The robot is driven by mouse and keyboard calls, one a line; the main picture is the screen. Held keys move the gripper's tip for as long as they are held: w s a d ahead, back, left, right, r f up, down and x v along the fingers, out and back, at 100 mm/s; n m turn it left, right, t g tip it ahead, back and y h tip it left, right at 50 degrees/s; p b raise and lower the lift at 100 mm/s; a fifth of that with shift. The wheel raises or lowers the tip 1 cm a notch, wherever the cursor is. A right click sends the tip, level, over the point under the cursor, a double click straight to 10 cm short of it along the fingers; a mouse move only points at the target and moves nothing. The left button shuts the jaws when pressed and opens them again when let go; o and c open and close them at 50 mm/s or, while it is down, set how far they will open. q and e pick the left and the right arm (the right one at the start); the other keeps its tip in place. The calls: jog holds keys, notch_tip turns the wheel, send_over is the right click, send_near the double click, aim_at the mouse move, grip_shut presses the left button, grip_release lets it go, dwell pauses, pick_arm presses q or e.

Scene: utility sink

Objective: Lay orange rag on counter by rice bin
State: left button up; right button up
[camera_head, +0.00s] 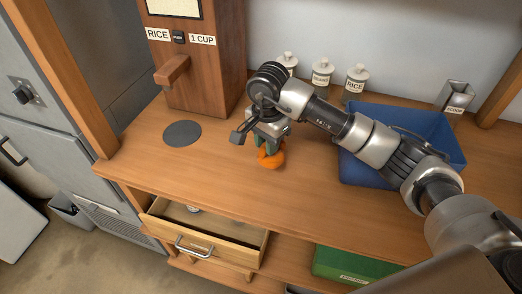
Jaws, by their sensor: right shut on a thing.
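The orange rag (271,159) is a small bunched cloth at the middle of the wooden counter (225,180). My right gripper (268,146) points down over it and is shut on it. The rag hangs at or just above the counter; I cannot tell whether it touches. The rice bin (200,60) is a tall wooden dispenser labelled RICE and 1 CUP, standing at the back left, to the left of the gripper. My left gripper is not in view.
A flat dark disc (182,133) lies before the rice bin. Several white jars (356,80) stand along the wall. A blue bin (360,168) and a metal scoop holder (455,96) are at the right. An open drawer (205,232) juts out below the counter; a green box (350,264) sits lower.

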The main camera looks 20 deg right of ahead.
aim_at(260, 157)
jog(key=shift+a+f, duration=0.45)
jog(key=shift+a, duration=0.4)
notch_tip(260, 157, down, 4)
jog(key=shift+f+p, duration=0.1)
jog(key=shift+p, duration=0.85)
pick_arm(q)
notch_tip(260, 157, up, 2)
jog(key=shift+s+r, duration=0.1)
pick_arm(e)
jog(key=shift+f, duration=0.1)
jog(key=o, duration=0.8)
